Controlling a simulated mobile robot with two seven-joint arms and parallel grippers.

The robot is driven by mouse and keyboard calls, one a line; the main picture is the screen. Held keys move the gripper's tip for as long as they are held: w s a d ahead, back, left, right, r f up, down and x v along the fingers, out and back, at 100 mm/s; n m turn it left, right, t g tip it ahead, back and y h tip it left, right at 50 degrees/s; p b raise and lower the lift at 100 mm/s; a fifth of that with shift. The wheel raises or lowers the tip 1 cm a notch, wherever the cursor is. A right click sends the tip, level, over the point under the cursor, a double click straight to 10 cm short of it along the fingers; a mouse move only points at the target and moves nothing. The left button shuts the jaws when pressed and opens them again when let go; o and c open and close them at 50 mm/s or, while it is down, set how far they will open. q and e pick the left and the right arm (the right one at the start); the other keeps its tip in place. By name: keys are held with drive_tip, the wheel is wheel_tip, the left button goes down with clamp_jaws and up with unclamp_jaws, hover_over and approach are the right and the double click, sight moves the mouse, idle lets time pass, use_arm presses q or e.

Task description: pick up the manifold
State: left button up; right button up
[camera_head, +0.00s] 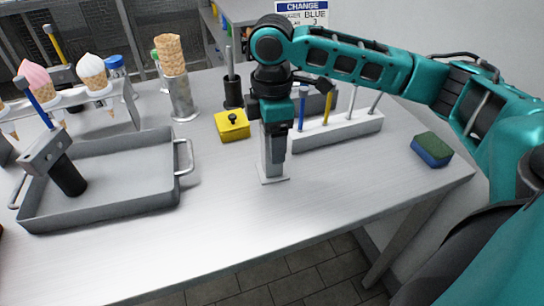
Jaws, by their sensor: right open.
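I cannot tell for certain which object is the manifold. A grey metal block with holes (47,152), with a blue rod and a black cylinder (67,176), is at the left in the grey tray (100,212). A pale block with several coloured rods (345,131) stands right of my right gripper. My right gripper (273,155) points down at the middle of the table, over a grey upright post on a small pale base plate (273,173). It is open; its fingers partly hide the post, and contact cannot be told. My left gripper is not in view.
A yellow box (232,125), a metal cylinder with cones (182,97) and a black holder (233,93) stand behind. A rack of ice-cream cones (80,97) is at the left. A green and blue sponge (431,149) lies right. The front of the table (230,228) is clear.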

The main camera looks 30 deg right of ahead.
drive_tip(key=shift+f, duration=0.55)
drive_tip(key=c, duration=1.2)
